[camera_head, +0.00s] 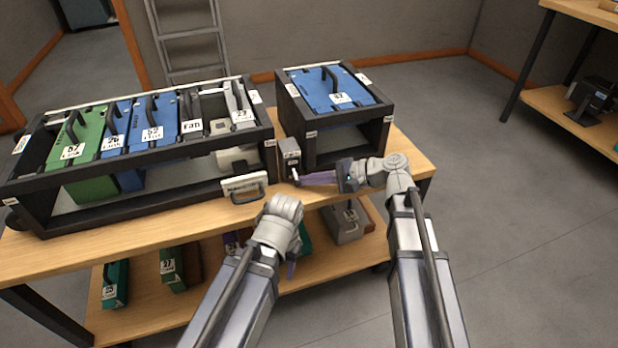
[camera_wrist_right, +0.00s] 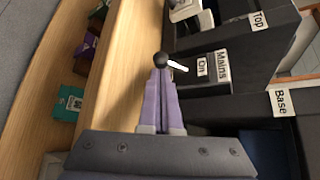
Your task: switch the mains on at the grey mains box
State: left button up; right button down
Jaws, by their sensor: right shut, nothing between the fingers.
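The grey mains box (camera_head: 290,150) stands at the left front corner of the smaller black rack. In the right wrist view its face carries the labels "Mains" and "On" (camera_wrist_right: 203,67). A light lever with a dark ball knob (camera_wrist_right: 161,60) sticks out from this face. My right gripper (camera_head: 299,180) is shut and empty, its purple fingers pointing at the box. In the right wrist view the shut fingertips (camera_wrist_right: 160,72) are right at the knob; I cannot tell whether they touch it. My left gripper (camera_head: 291,269) hangs low in front of the table edge, its fingers mostly hidden by its wrist.
The large black rack (camera_head: 150,209) with green, blue and grey modules stands at left. The smaller rack (camera_head: 378,135) holds a blue module. A white handled piece (camera_head: 244,187) sits at the large rack's front right. Several modules lie on the lower shelf (camera_head: 215,290).

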aim_at(296, 177)
jog(key=shift+r+m+g+h+p, duration=0.6)
jog(key=shift+m+p, duration=0.1)
jog(key=shift+p, duration=0.95)
pick_arm(q)
jog(key=shift+r+p, duration=1)
jog(key=shift+r, duration=1.75)
pick_arm(e)
jog(key=shift+s+d+r+m+g+h, duration=0.1)
jog(key=shift+s+r+m+g+h, duration=0.15)
jog(key=shift+m+g, duration=0.35)
pick_arm(q)
jog(key=shift+r+p, duration=0.65)
jog(key=shift+r, duration=0.05)
pick_arm(e)
jog(key=shift+w+r, duration=0.1)
jog(key=shift+r, duration=0.6)
pick_arm(q)
jog(key=shift+r+p, duration=0.6)
jog(key=shift+p, duration=0.05)
pick_arm(e)
jog(key=shift+r, duration=0.65)
pick_arm(q)
jog(key=shift+d+r, duration=0.1)
pick_arm(e)
jog(key=shift+r, duration=0.1)
